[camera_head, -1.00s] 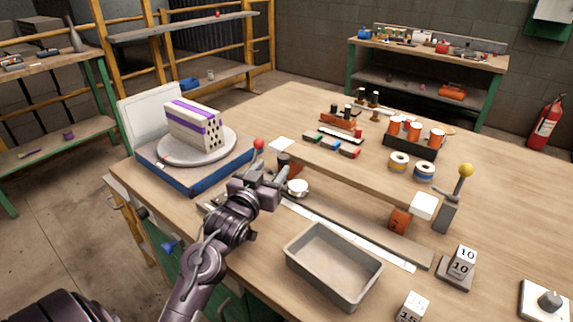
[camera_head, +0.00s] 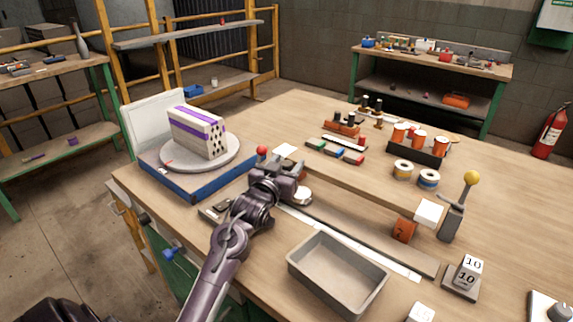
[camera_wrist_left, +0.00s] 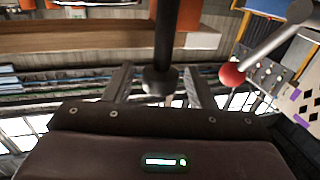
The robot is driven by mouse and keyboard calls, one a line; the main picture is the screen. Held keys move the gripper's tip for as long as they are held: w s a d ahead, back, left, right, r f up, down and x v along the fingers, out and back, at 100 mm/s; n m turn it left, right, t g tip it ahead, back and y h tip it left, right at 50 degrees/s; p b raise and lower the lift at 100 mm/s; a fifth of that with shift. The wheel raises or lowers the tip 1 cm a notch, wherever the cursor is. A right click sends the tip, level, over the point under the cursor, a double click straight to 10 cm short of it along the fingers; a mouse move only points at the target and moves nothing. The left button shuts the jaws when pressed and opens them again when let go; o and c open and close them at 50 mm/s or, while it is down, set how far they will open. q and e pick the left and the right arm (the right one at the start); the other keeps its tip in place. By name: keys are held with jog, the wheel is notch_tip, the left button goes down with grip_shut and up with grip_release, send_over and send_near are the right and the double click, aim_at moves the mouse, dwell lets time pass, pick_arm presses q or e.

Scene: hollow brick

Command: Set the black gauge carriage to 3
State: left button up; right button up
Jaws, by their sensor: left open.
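The long gauge carries a white scale strip (camera_head: 350,240) across the bench front. In the head view, my left gripper (camera_head: 290,168) is at the gauge's left end and hides what is behind it, so I cannot make out the black carriage or its reading there. In the left wrist view, a black rod with a round dark knob (camera_wrist_left: 158,80) stands between the two spread fingers of my left gripper (camera_wrist_left: 158,88). The fingers look apart from it. I cannot tell whether this rod belongs to the black carriage. My right gripper is out of view.
A red-ball lever (camera_head: 262,152) stands close beside my left gripper; it also shows in the wrist view (camera_wrist_left: 232,75). A yellow-ball lever (camera_head: 453,210) and an orange block marked 2 (camera_head: 403,231) are at the right end. A grey tray (camera_head: 338,272) lies in front.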

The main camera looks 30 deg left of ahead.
pick_arm(q)
jog(key=shift+c, duration=0.4)
grip_shut()
jog(key=shift+d, duration=0.4)
jog(key=d, duration=0.2)
jog(key=d+p, duration=0.1)
jog(key=d, duration=0.2)
jog(key=d+p, duration=0.1)
jog(key=d, duration=0.2)
jog(key=shift+s+d, duration=0.2)
jog(key=shift+s, duration=0.2)
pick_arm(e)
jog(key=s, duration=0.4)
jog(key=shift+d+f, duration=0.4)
pick_arm(q)
jog(key=shift+o, duration=0.4)
grip_release()
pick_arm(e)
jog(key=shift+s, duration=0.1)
